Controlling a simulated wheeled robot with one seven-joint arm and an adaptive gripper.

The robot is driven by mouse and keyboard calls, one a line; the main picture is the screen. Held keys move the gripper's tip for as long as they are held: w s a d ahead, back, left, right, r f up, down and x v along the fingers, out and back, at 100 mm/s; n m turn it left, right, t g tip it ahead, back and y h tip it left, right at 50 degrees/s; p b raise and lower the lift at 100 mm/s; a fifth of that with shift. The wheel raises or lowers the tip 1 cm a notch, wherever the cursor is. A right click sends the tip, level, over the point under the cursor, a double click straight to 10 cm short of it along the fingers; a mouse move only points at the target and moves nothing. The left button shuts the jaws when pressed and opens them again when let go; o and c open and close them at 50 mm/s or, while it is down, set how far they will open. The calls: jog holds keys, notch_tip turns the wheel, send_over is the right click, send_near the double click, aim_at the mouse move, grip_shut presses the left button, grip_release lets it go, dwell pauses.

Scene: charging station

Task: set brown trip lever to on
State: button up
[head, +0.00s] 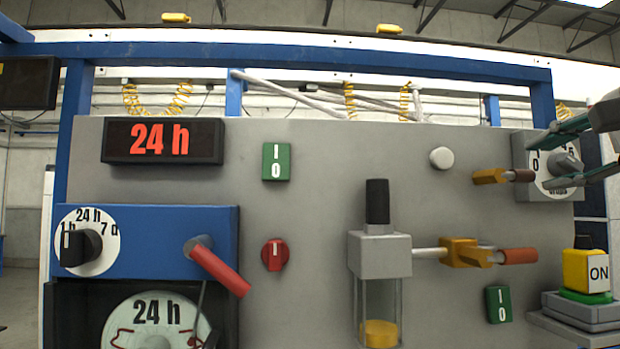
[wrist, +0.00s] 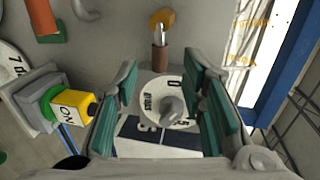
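Two trip levers stick out of the grey panel at right in the head view, each lying sideways with its handle to the right. The upper trip lever (head: 491,176) has an orange body and a dark brown handle; the lower one (head: 470,253) has an orange body and a reddish-brown handle. The upper lever also shows in the wrist view (wrist: 160,56), beyond my fingertips, its handle pointing down towards them. My gripper (head: 540,164) is open and empty at the far right, in front of the white dial. In the wrist view, my fingers (wrist: 164,88) flank the dial without touching the brown handle.
The white dial (wrist: 160,118) with its grey knob is straight ahead between my fingers. A yellow ON button box (head: 585,270) stands below at right. A green switch (head: 498,305) and a white round button (head: 441,157) are on the panel.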

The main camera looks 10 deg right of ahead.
jog(key=shift+s+r, duration=0.2)
jog(key=shift+s, duration=0.95)
jog(key=shift+s+r, duration=0.2)
jog(key=shift+s, duration=0.95)
jog(key=shift+a, duration=0.1)
jog(key=a+f+n+g+y+p, duration=0.2)
jog(key=a+f+n+g+p, duration=0.35)
jog(key=a+f, duration=0.85)
jog(key=s+a+f+n+g+h, duration=0.1)
jog(key=s+f+n+g, duration=0.2)
jog(key=s+f+n, duration=0.3)
jog(key=s+a+f+n+g+h+p, duration=0.1)
jog(key=s+f+n, duration=0.4)
jog(key=f, duration=0.6)
jog(key=shift+s+a+f+n+g, duration=0.15)
jog(key=shift+s+a+n+g, duration=0.2)
jog(key=shift+a+n+g, duration=0.55)
jog(key=shift+d+m, duration=0.2)
jog(key=shift+m, duration=0.05)
